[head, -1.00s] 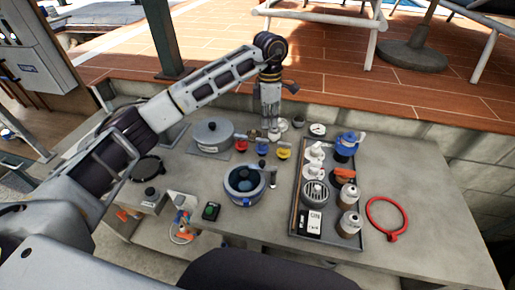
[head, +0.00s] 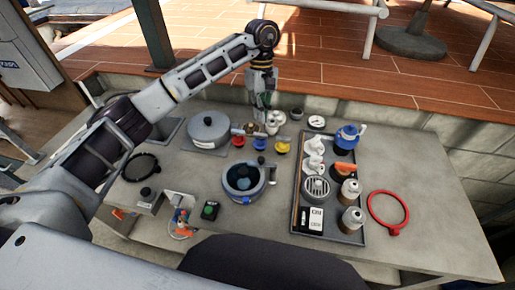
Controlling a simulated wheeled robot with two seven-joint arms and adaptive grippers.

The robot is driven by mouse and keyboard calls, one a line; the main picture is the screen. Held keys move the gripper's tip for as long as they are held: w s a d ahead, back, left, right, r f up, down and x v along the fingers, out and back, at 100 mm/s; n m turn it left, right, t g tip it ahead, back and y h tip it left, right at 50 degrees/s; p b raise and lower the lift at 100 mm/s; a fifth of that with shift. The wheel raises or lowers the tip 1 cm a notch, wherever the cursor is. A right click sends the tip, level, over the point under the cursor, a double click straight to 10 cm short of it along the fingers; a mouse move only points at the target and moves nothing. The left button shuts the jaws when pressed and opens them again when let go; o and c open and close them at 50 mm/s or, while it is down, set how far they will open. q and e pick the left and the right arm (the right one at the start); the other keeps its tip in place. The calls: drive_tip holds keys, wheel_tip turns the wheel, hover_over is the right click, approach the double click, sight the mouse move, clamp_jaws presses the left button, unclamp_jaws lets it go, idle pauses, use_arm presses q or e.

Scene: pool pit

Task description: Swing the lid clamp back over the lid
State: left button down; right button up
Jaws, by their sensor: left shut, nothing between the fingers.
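A round grey pot (head: 229,188) with a blue ring and a dark, glossy lid (head: 243,177) stands near the middle of the bench. A small black knob (head: 261,160) and a short grey upright piece (head: 272,177) are at its right side. They look like parts of the lid clamp, but I cannot tell its exact position. My left gripper (head: 262,106) is shut and empty, pointing down beyond the pot near the pipe fittings, apart from the pot and clamp. My right gripper is not in view.
Pipework with red, blue and yellow parts (head: 259,143) lies behind the pot. A grey lidded vessel (head: 208,131) stands back left. A tray (head: 330,238) of bottles and fittings is to the right, then a red ring (head: 388,212). The bench's right end (head: 440,220) is clear.

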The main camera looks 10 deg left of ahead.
sight(263, 162)
use_arm(q)
drive_tip(key=m, duration=0.8)
drive_tip(key=shift+s+a, duration=0.15)
drive_tip(key=shift+s, duration=0.15)
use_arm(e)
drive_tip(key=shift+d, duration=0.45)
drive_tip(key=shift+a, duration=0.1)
use_arm(q)
drive_tip(key=s+f+p, duration=0.3)
drive_tip(key=s+f, duration=0.3)
drive_tip(key=f, duration=0.3)
drive_tip(key=shift+s+d+f+p, duration=0.2)
drive_tip(key=shift+d+f+p, duration=0.1)
drive_tip(key=shift+d+p, duration=0.1)
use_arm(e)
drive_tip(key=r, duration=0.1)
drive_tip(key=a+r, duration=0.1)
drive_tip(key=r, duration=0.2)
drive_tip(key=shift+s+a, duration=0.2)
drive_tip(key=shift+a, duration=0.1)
